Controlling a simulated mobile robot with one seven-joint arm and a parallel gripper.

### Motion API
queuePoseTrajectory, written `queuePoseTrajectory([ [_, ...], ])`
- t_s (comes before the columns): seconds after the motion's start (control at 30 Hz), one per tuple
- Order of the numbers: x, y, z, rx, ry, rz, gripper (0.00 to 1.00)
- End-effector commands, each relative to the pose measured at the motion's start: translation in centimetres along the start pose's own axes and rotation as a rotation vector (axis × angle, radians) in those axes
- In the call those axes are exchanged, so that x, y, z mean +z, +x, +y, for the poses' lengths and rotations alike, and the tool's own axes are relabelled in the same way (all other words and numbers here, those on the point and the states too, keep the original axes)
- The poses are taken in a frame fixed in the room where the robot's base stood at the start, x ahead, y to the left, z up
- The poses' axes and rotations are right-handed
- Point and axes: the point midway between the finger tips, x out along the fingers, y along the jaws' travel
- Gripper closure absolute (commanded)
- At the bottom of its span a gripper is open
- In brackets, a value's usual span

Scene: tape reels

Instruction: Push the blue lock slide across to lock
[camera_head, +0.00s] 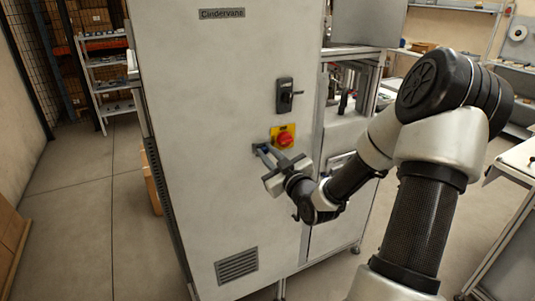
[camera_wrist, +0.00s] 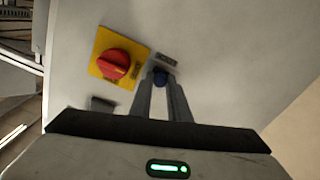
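The blue lock slide (camera_wrist: 160,77) is a small dark blue knob on the front of the pale cabinet (camera_head: 225,100). In the wrist view it shows between the tips of my gripper (camera_wrist: 161,82). The two grey fingers are a narrow gap apart, with a tip on either side of the knob. I cannot tell whether they press on it. In the head view my gripper (camera_head: 262,151) reaches the cabinet just left of and below the red switch, and its fingers mostly hide the slide. A small dark label plate (camera_wrist: 167,59) sits just beyond the knob.
A red rotary switch (camera_head: 284,140) on a yellow plate (camera_head: 277,130) is close beside my fingers; it also shows in the wrist view (camera_wrist: 113,63). A black handle (camera_head: 285,96) is above it. A vent grille (camera_head: 236,265) is low on the cabinet. A bench (camera_head: 516,165) stands at the right.

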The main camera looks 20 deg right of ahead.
Motion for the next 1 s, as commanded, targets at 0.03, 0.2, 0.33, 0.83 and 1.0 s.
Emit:
queuePoseTrajectory([
  [0.03, 0.0, 0.0, 0.0, 0.000, 0.000, 0.000, 1.00],
  [0.2, 0.6, 0.1, 1.0, 0.003, -0.004, 0.002, 1.00],
  [0.33, 0.8, 0.0, 2.4, 0.003, -0.003, 0.002, 1.00],
  [0.83, 0.8, 0.0, 2.8, 0.007, -0.001, 0.001, 0.65],
  [1.0, 0.8, 0.0, 2.9, 0.009, -0.002, 0.001, 0.65],
])
